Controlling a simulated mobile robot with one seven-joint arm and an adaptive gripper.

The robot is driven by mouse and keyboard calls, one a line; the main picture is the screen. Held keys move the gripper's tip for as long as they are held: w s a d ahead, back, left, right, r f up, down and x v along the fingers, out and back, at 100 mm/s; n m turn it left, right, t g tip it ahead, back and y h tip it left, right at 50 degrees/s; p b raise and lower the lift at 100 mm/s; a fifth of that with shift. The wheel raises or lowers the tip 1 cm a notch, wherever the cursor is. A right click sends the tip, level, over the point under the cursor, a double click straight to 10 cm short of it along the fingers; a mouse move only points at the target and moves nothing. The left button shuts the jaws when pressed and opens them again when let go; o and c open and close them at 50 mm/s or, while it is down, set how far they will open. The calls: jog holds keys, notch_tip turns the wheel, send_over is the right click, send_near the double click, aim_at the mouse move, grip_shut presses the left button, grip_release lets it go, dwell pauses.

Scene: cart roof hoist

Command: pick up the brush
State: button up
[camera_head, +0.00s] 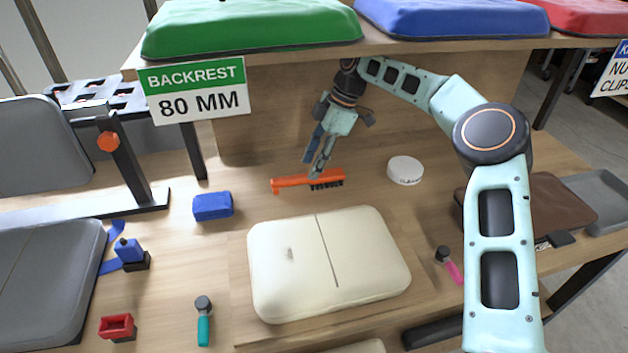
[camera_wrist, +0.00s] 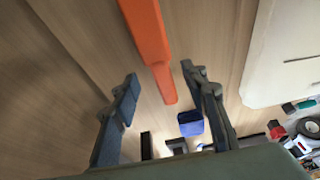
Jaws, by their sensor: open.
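The brush (camera_head: 306,180) lies on the wooden table behind the cream cushion. It has an orange handle and a strip of dark bristles at its right end. In the wrist view the orange handle (camera_wrist: 150,42) reaches down from the top edge, and its end lies between my finger tips in the picture; the bristles are out of that view. My gripper (camera_head: 316,168) is open and points down just above the brush in the head view. It also shows in the wrist view (camera_wrist: 160,82), with nothing held. I cannot tell the exact height of the fingers above the handle.
A cream cushion (camera_head: 370,250) lies in front of the brush. A white round tin (camera_head: 405,170) stands to the right and a blue block (camera_head: 212,206) to the left. A shelf with a green cushion (camera_head: 250,28) and a backrest sign (camera_head: 195,92) overhangs behind.

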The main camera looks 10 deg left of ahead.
aim_at(304, 176)
jog(key=x, duration=0.5)
jog(key=shift+s+a+b, duration=0.15)
jog(key=shift+a+b, duration=0.1)
jog(key=shift+b, duration=0.05)
jog(key=shift+c, duration=0.6)
jog(key=c, duration=1)
